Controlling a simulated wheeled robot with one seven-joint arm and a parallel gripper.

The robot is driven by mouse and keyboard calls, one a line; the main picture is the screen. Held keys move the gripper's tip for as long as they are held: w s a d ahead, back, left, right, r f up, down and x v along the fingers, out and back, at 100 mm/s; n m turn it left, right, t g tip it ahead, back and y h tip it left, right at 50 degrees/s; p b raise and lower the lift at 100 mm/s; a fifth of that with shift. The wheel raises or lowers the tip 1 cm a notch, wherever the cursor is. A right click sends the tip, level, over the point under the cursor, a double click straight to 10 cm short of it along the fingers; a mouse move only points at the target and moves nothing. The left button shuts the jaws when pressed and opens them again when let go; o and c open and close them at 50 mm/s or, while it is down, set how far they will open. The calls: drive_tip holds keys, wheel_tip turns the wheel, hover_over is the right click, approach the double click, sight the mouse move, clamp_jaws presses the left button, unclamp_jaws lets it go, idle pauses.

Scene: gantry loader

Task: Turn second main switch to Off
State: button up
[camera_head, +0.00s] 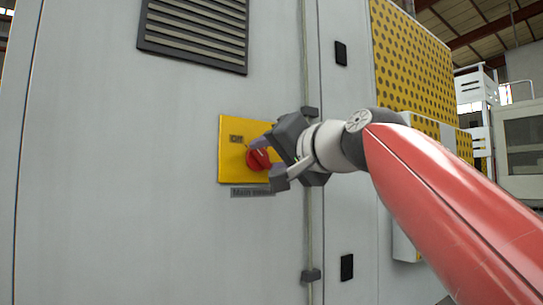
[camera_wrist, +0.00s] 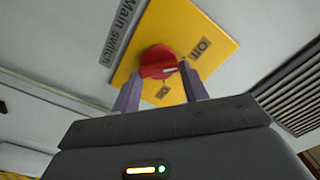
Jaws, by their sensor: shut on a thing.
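The main switch is a red rotary knob (camera_head: 257,159) on a yellow plate (camera_head: 230,170) fixed to a grey cabinet. My gripper (camera_head: 270,161) has one finger above and one below the knob, shut on it. In the wrist view the red knob (camera_wrist: 157,57) sits between the two fingertips of my gripper (camera_wrist: 161,69). A small white mark shows at its lower right edge. A label that looks like Off (camera_wrist: 202,47) is right of the knob; another, small and hard to read (camera_wrist: 163,91), is below it. Fingers hide part of the plate.
A "Main switch" label (camera_head: 252,192) sits under the plate. A vent grille (camera_head: 195,30) is above. A vertical rod (camera_head: 307,240) and black door fittings (camera_head: 346,266) are to the right. The cabinet front left of the plate is bare.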

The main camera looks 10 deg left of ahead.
drive_tip(key=shift+f, duration=0.15)
drive_tip(key=o, duration=1)
drive_tip(key=b+v, duration=0.2)
drive_tip(key=v, duration=0.6)
drive_tip(key=shift+w, duration=0.1)
